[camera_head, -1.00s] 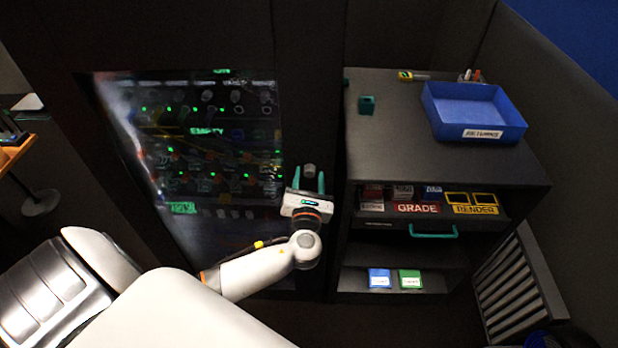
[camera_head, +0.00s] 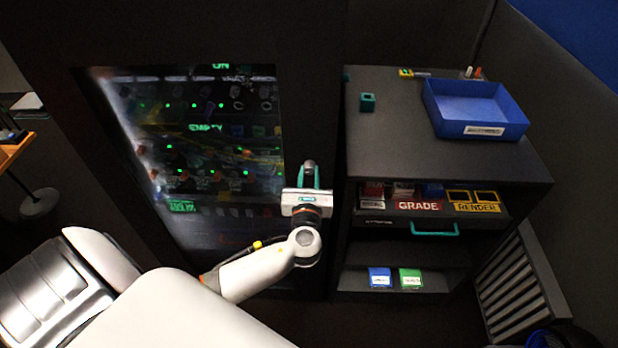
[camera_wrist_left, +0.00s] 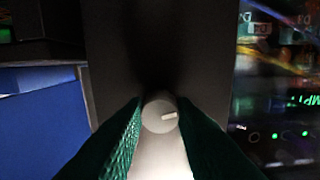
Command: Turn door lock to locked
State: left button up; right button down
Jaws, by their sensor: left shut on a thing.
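The door lock is a round grey knob (camera_head: 309,167) on the dark frame beside the glass door (camera_head: 185,235). In the left wrist view the knob (camera_wrist_left: 160,116) shows a short white mark pointing right. My left gripper (camera_head: 310,176) is shut on the knob, with a green finger on either side of it; the fingers also show in the left wrist view (camera_wrist_left: 160,128). The fingers hide the knob's sides. My right gripper is not in view.
Right of the lock stands a dark cabinet (camera_head: 400,140) with a blue tray (camera_head: 478,130) and a small green block (camera_head: 367,102) on top. A green handle (camera_head: 435,233) juts from its front. Labelled boxes sit on its shelves.

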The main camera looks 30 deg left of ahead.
pick_arm(q)
jog(key=n+b, duration=0.2)
jog(key=n, duration=0.2)
jog(key=shift+f+n, duration=0.15)
jog(key=shift+n, duration=0.15)
jog(key=n+b, duration=0.2)
jog(key=n, duration=0.1)
jog(key=shift+n+b, duration=0.35)
jog(key=shift+n, duration=0.05)
jog(key=n+b, duration=0.2)
jog(key=n, duration=0.1)
jog(key=shift+n+b, duration=0.95)
jog(key=shift+n, duration=0.95)
jog(key=shift+r, duration=0.2)
jog(key=o, duration=1)
jog(key=shift+s+d, duration=0.1)
